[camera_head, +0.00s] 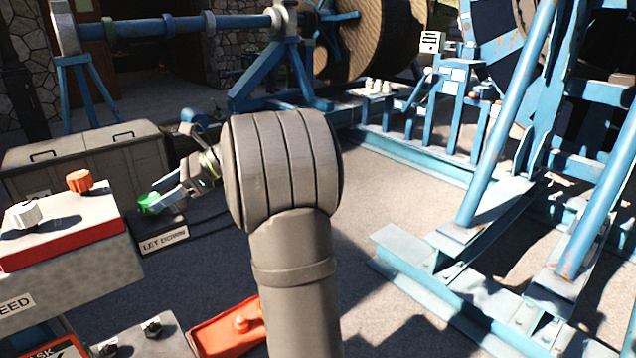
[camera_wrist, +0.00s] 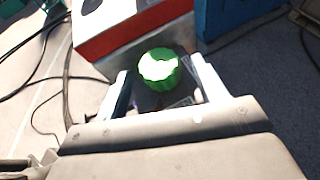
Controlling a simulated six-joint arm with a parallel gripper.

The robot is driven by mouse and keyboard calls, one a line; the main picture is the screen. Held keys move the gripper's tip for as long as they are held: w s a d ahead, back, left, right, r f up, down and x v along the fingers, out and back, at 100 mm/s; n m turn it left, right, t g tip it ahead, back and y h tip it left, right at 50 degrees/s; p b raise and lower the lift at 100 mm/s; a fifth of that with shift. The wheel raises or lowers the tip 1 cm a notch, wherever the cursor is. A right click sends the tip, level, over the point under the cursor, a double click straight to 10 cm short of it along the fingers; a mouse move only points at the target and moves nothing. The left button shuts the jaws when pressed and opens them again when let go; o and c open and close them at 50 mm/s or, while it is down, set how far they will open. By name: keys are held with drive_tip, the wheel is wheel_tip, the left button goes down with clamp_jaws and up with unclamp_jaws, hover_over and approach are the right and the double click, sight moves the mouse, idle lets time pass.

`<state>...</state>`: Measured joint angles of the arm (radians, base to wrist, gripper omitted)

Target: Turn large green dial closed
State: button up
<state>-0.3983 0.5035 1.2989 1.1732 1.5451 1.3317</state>
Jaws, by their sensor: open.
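The green dial (camera_head: 150,202) sits on a dark box with a "LET DOWN" label (camera_head: 165,240), left of centre in the head view. In the wrist view the green dial (camera_wrist: 158,68) is round with a ribbed edge and a bright top. My gripper (camera_head: 168,196) is at the dial, coming from the upper right in the head view. In the wrist view its two pale fingers (camera_wrist: 162,88) are apart, one on each side of the dial. I cannot tell whether they touch it. The dial's marking is not readable.
A grey and red control box with an orange knob (camera_head: 80,181) and a white knob (camera_head: 24,214) stands at left. A red box (camera_head: 228,330) lies low at centre. A grey chest (camera_head: 90,160) stands behind. Blue steel frames (camera_head: 470,280) fill the right; open ground lies between.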

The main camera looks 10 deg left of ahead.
drive_tip(key=v, duration=1.5)
drive_tip(key=d+f+t+h, duration=0.2)
drive_tip(key=d+t, duration=0.2)
drive_tip(key=d, duration=0.5)
drive_tip(key=d+f+t+h, duration=0.3)
drive_tip(key=d+t, duration=0.2)
drive_tip(key=d, duration=0.5)
drive_tip(key=shift+d+f+n, duration=0.15)
drive_tip(key=shift+d+n, duration=0.15)
drive_tip(key=shift+d, duration=0.05)
drive_tip(key=shift+w, duration=0.15)
